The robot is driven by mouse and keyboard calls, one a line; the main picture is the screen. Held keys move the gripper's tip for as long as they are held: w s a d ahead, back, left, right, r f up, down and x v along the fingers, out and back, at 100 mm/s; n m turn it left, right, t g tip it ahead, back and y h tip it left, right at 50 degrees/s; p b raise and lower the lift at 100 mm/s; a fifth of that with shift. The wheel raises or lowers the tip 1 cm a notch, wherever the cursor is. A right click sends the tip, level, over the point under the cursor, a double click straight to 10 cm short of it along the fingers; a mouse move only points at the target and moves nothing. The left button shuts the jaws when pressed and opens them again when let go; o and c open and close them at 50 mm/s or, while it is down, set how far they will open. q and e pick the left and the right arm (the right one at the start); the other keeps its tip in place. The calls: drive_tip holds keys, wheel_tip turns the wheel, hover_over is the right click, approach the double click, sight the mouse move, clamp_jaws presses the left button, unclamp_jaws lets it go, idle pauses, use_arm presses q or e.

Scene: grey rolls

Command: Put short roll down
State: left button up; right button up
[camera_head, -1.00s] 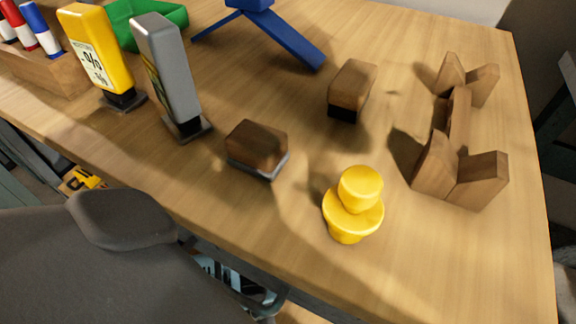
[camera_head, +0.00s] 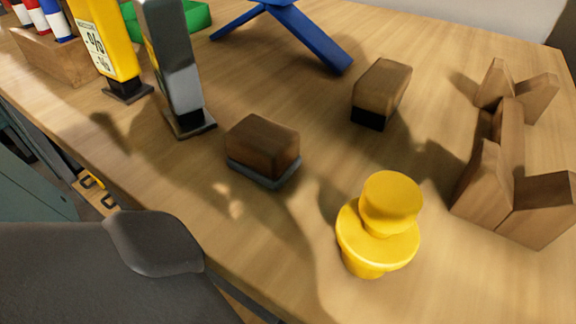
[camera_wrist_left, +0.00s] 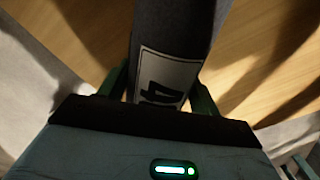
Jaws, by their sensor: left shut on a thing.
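In the left wrist view a dark grey roll (camera_wrist_left: 175,28) with a white label (camera_wrist_left: 166,78) stands between the fingers of my left gripper (camera_wrist_left: 160,92). The gripper is shut on it. The roll's far end runs out of the top of the picture, so I cannot tell its full length. Wooden tabletop (camera_wrist_left: 262,62) shows behind it; I cannot tell the gap between roll and table. Neither gripper nor the held roll shows in the head view, and my right gripper is in no view.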

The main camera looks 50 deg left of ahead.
use_arm(q)
drive_tip(key=shift+w+a+f, duration=0.1)
drive_tip(key=shift+w+a, duration=0.25)
drive_tip(key=shift+w, duration=0.5)
drive_tip(key=shift+w+a+b, duration=0.1)
drive_tip(key=shift+w+b, duration=0.15)
drive_tip(key=shift+b, duration=0.05)
drive_tip(key=f+b, duration=0.1)
drive_tip(key=f, duration=0.1)
drive_tip(key=w+f+b, duration=0.1)
drive_tip(key=shift+a+f+b, duration=0.2)
drive_tip(key=shift+f+b, duration=0.15)
drive_tip(key=shift+r, duration=0.1)
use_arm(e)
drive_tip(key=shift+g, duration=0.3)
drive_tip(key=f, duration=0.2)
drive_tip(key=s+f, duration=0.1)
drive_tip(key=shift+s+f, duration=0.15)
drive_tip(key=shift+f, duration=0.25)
